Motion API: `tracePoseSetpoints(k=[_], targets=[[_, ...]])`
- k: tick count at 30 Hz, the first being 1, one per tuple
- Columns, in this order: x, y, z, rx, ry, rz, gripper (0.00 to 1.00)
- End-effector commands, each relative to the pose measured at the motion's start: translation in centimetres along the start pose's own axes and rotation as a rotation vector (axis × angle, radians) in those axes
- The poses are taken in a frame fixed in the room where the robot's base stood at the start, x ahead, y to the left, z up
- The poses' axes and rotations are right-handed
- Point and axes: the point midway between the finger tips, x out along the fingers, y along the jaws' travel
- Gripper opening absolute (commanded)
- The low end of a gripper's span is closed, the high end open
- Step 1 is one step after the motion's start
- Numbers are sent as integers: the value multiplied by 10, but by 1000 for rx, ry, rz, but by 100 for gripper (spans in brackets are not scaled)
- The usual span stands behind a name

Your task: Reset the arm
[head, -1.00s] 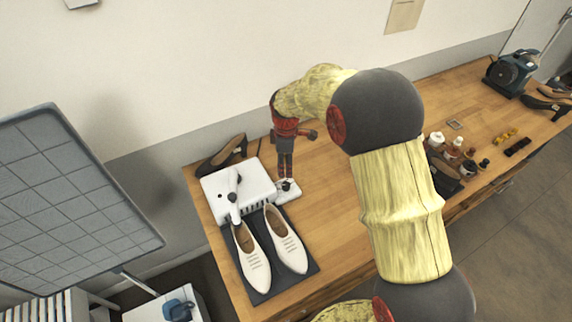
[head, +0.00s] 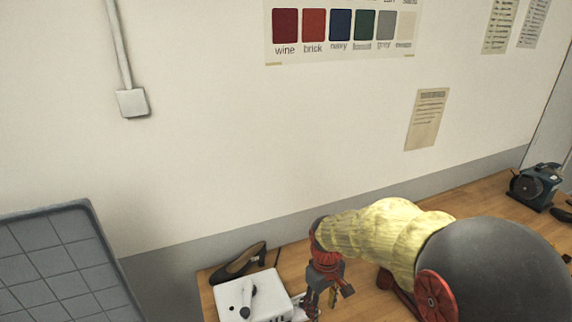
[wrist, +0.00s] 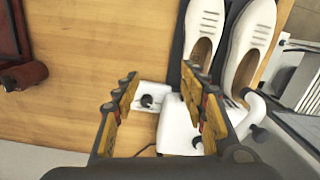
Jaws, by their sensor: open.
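My arm, in yellow sleeving with dark grey joints, reaches over the wooden bench (head: 293,262) in the head view. My gripper (head: 318,303) hangs down from the red wrist joint, just right of a white box-shaped device (head: 238,300). In the wrist view my gripper (wrist: 161,94) is open, with nothing between its fingers. Below and beyond the fingertips is a small white plate with a black knob (wrist: 152,98). The white device (wrist: 174,128) is partly hidden behind the right finger.
A pair of white shoes (wrist: 204,30) lies on a dark mat beyond the right finger. A dark heeled shoe (head: 240,262) stands at the bench's back left. A grey gridded panel (head: 60,265) rises at left. A dark teal machine (head: 536,186) stands far right.

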Motion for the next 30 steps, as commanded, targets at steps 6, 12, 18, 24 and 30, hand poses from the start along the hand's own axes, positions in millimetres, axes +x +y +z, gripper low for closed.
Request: tracePoseSetpoints(k=[6, 12, 18, 24, 30], targets=[[-39, -10, 58, 219, 64, 16, 43], [-63, -20, 108, 371, 134, 28, 43], [-78, -30, 152, 477, 221, 44, 43], [-88, -39, 190, 528, 326, 71, 43], [-100, -42, 214, 558, 442, 109, 43]])
